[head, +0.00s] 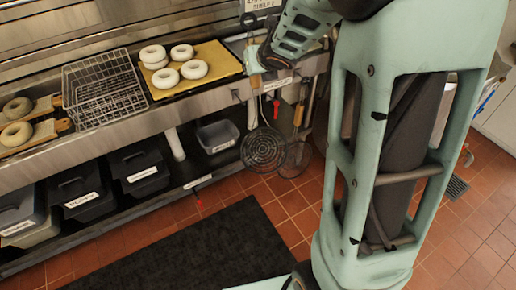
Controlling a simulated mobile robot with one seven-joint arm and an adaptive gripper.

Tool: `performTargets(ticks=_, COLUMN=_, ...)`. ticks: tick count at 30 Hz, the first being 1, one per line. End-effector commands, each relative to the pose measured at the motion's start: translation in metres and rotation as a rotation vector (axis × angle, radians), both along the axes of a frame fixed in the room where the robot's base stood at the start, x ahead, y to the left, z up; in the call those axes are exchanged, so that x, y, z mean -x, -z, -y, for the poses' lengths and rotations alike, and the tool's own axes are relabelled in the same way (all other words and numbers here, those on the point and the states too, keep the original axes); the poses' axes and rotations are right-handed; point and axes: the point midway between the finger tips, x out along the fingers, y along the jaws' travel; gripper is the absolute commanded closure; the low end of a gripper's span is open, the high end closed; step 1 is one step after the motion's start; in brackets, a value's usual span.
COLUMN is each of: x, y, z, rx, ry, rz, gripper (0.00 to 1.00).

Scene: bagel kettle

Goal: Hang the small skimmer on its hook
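A round dark spiral skimmer (262,150) hangs head-down in front of the counter's front edge. Its handle runs up toward my gripper (254,62), which is at the counter edge near the label. A second round mesh skimmer (296,159) hangs just right of it and partly behind, with a wooden handle (299,114) above. The pictures do not make clear which skimmer is the small one. My gripper's fingers are small and dark here, and whether they are closed around the handle is unclear. I cannot make out the hook.
A yellow board (215,59) with several bagels and a wire basket (101,90) stand on the steel counter. More bagels lie at far left. Dark bins (137,169) and a grey tub (217,135) fill the lower shelf. A black mat (200,255) lies on the tiled floor.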

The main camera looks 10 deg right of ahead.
Motion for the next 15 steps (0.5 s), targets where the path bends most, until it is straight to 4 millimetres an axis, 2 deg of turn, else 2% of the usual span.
performTargets(ticks=1, x=-0.002, y=0.028, z=0.002, rx=0.001, ry=-0.008, rz=0.002, gripper=1.00)
performTargets(ticks=15, x=-0.013, y=0.160, z=0.009, rx=0.001, ry=-0.099, rz=0.016, gripper=1.00)
